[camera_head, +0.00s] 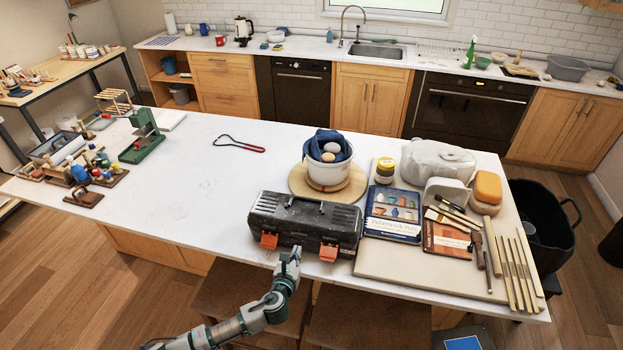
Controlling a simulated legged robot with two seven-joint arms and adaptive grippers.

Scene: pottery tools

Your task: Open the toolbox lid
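The toolbox (305,222) is dark grey and black with two orange latches on its front side. It sits near the front edge of the white table, and its lid is down. My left gripper (291,254) is at the toolbox's front, between the left latch (269,240) and the right latch (329,252), closer to the left one. Whether it touches the box cannot be told. Its fingers are small and close together in the view, so their opening cannot be made out. My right gripper is not in view.
Behind the toolbox a white bucket (328,172) stands on a round wooden board. To its right a pale board (390,262) holds books, sponges and wooden tools. Paint bottles and a green press (143,140) are at the left. Stools stand below the front edge.

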